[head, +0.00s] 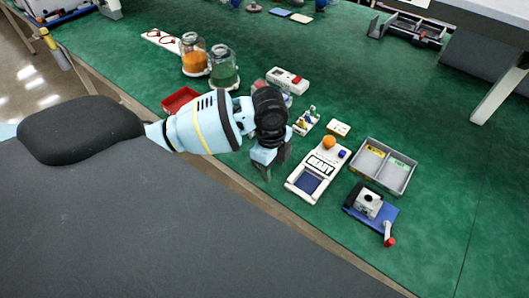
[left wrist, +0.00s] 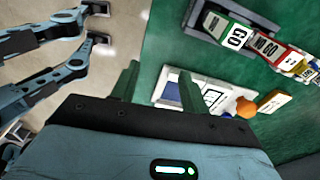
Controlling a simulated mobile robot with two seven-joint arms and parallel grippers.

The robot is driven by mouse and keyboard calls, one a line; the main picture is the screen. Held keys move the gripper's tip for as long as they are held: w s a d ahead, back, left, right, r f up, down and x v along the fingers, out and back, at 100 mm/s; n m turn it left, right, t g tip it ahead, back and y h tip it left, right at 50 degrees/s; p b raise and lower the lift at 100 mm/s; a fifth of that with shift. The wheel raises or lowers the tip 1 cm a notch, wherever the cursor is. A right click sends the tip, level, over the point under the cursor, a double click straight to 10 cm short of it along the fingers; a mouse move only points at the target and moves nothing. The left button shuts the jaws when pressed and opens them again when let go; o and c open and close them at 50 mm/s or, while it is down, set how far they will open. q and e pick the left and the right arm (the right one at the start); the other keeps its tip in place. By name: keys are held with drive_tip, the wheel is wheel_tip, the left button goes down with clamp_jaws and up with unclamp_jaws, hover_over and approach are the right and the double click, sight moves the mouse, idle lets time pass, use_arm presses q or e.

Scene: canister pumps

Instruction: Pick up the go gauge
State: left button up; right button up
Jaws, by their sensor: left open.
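The go gauge (left wrist: 234,36) is a green and white block marked GO, lying at the top of the left wrist view on a dark grey holder (left wrist: 265,42). A no-go gauge (left wrist: 268,47) in red, white and yellow sits beside it. In the head view the gauges (head: 304,122) are small and partly behind my left gripper. My left gripper (head: 267,169) is open and empty, above the mat's near edge, just left of the READY device. Its fingers (left wrist: 160,88) are apart from the gauge. My right gripper is in neither view.
The white READY device (head: 304,186) with an orange knob stands right of the gripper. Jars (head: 224,76) and a red tray (head: 180,100) stand left.

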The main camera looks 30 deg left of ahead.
use_arm(q)
drive_tip(key=shift+m+y, duration=0.4)
drive_tip(key=shift+m, duration=0.1)
drive_tip(key=w+a+r, duration=0.1)
drive_tip(key=a+r, duration=0.1)
drive_tip(key=w+a+r, duration=0.3)
drive_tip(key=a+r, duration=0.1)
drive_tip(key=r, duration=0.1)
drive_tip(key=shift+w+a, duration=0.3)
drive_tip(key=shift+f, duration=1.45)
drive_tip(key=f, duration=0.5)
drive_tip(key=shift+w+d, duration=0.15)
drive_tip(key=shift+w, duration=0.1)
drive_tip(key=shift+r, duration=0.1)
clamp_jaws()
